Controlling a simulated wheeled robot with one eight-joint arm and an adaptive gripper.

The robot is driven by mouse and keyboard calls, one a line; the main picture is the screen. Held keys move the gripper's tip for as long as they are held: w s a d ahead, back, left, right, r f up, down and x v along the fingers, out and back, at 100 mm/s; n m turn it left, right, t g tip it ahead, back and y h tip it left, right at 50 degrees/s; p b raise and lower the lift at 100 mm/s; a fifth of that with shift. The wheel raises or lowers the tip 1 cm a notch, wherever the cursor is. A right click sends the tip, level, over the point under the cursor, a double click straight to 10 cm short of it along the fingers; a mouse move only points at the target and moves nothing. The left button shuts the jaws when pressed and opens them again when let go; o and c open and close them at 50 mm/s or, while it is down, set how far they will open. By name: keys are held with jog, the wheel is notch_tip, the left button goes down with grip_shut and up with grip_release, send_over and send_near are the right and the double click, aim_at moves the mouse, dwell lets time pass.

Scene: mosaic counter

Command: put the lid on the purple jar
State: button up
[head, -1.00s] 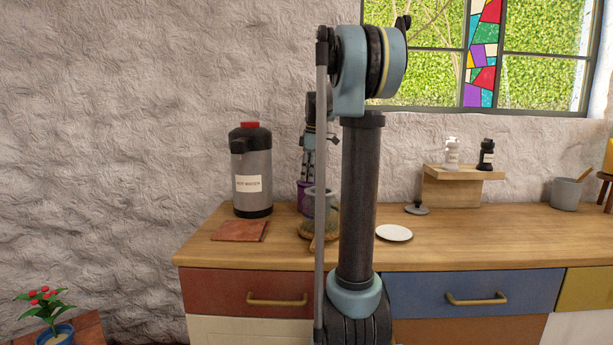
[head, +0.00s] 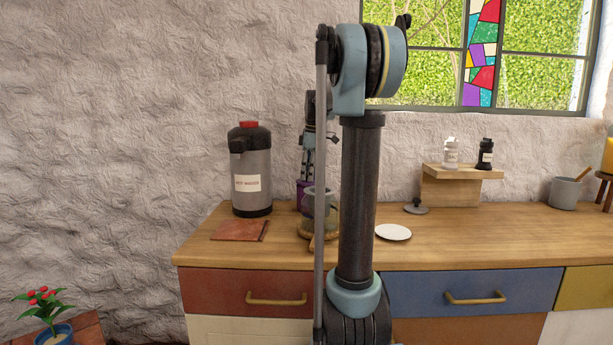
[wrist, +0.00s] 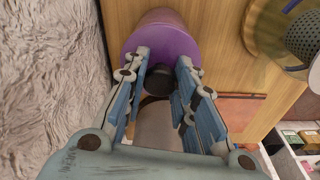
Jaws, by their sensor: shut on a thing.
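The purple jar (head: 303,196) stands on the counter just right of the hot water dispenser, partly behind a clear vessel. In the wrist view a broad purple round shape (wrist: 160,38) lies just beyond my fingertips; jar and lid are hard to tell apart there. My gripper (wrist: 160,80) points down over the jar and also shows in the head view (head: 307,178). Its fingers are closed in on a small dark round piece (wrist: 158,79), which looks like the lid's knob. Whether the lid's rim is seated on the jar cannot be seen.
The hot water dispenser (head: 251,180) stands close left of the jar. The clear vessel (head: 320,203) on a woven mat stands close in front. A grey lid-like disc with a dark knob (head: 416,207), a white plate (head: 393,233) and a terracotta mat (head: 239,231) lie on the counter.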

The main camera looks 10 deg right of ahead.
jog(key=shift+f, duration=0.5)
dwell(0.8)
jog(key=o, duration=1.6)
jog(key=shift+o, duration=0.2)
jog(key=shift+r, duration=0.15)
jog(key=shift+r, duration=3.4)
jog(key=shift+s, duration=0.15)
